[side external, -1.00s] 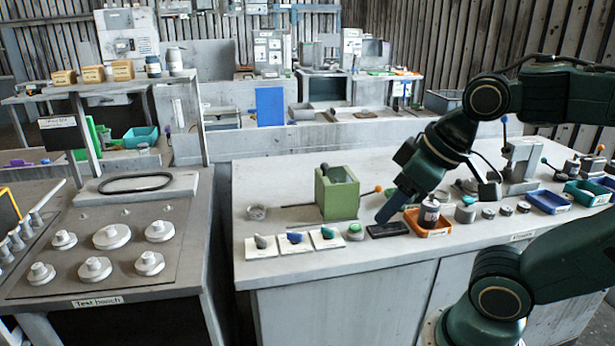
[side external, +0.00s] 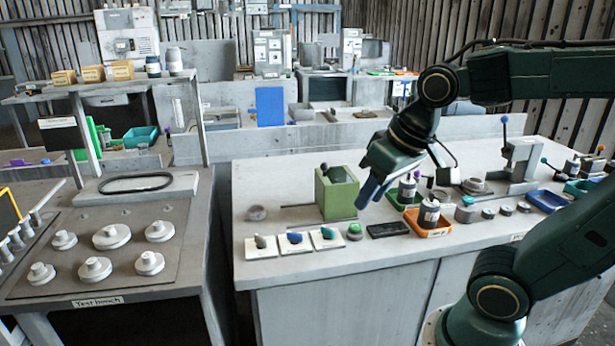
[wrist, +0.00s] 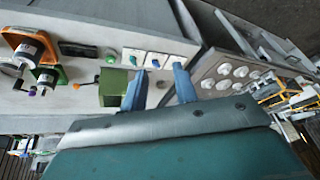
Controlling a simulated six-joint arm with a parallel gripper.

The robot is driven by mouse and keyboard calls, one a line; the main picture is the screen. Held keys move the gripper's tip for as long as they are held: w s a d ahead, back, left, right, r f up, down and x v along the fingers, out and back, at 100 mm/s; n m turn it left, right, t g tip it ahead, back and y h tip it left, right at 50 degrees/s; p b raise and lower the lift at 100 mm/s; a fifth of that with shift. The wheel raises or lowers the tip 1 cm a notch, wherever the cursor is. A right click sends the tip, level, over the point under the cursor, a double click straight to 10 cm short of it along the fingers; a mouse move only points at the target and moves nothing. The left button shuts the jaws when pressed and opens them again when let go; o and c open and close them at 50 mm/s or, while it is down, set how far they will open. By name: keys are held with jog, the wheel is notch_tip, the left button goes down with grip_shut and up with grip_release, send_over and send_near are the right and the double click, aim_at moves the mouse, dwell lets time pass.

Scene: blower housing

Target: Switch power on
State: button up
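My gripper (side external: 363,203) hangs above the bench, just right of the green open-topped box (side external: 337,194). Its blue fingers are apart and empty in the wrist view (wrist: 159,72). Three white plates lie along the bench's front edge: one with a grey knob (side external: 261,242), one with a blue knob (side external: 295,238) and one with a teal knob (side external: 327,233). A round green-topped button (side external: 355,231) stands right of them. Which control is the power switch, I cannot tell. In the wrist view, the fingertips appear near the plates (wrist: 155,58) but partly cover them.
A flat black block (side external: 387,230) and an orange tray (side external: 428,223) holding a dark cylinder lie right of the button. A green tray stands behind. A lever with an orange knob sticks out beside the green box. The bench left of the box is mostly clear.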

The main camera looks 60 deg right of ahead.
jog(key=w+d+f+m+g, duration=0.1)
jog(key=w+d+f+m, duration=0.1)
jog(key=w+d+m, duration=0.3)
jog(key=m+g, duration=0.4)
jog(key=m, duration=0.4)
send_near(328, 228)
notch_tip(328, 228, down, 5)
jog(key=shift+s+d+f, duration=0.1)
jog(key=shift+f, duration=0.1)
jog(key=shift+f, duration=0.2)
